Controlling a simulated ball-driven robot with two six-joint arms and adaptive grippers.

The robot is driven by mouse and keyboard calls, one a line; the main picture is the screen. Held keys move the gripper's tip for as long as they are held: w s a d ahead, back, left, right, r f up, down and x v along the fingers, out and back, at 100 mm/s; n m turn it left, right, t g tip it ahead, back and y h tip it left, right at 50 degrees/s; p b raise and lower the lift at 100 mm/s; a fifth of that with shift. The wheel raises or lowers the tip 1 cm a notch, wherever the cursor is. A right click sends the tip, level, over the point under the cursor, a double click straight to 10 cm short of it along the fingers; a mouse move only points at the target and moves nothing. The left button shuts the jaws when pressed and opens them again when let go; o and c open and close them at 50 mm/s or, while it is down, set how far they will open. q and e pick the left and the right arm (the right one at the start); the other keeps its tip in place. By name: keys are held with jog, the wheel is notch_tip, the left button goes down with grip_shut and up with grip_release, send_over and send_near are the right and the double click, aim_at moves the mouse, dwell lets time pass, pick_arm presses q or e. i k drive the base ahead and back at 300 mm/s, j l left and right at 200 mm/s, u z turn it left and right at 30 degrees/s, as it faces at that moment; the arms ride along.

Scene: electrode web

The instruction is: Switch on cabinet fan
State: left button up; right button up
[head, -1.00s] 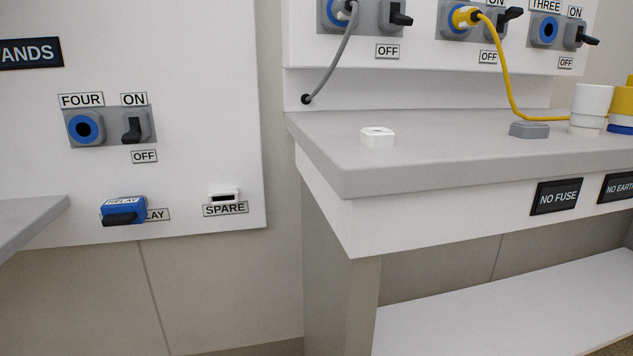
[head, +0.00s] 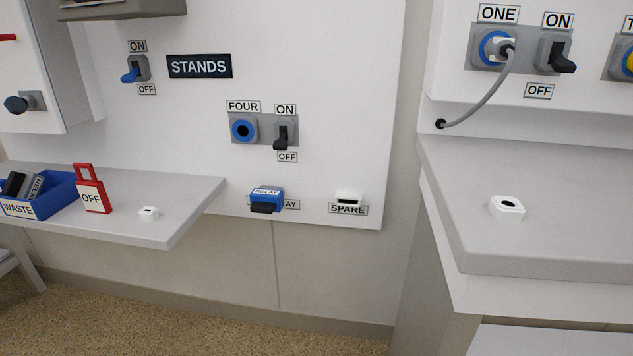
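A small switch with a blue lever (head: 134,72) is on the white wall panel at the upper left, between ON and OFF labels. Its lever points down and left, towards OFF. No fan label is readable on it. A white cabinet (head: 75,60) with a dark blue knob (head: 18,104) stands at the left edge, partly cut off. A grey-brown box (head: 150,8) at the top left is cut off, and I cannot tell whether it belongs to a fan. Neither of my grippers is in view.
Socket FOUR (head: 243,131), a blue relay (head: 266,197) and the right bench (head: 560,235) are further right.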

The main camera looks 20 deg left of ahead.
aim_at(129, 78)
jog(key=u, duration=1.65)
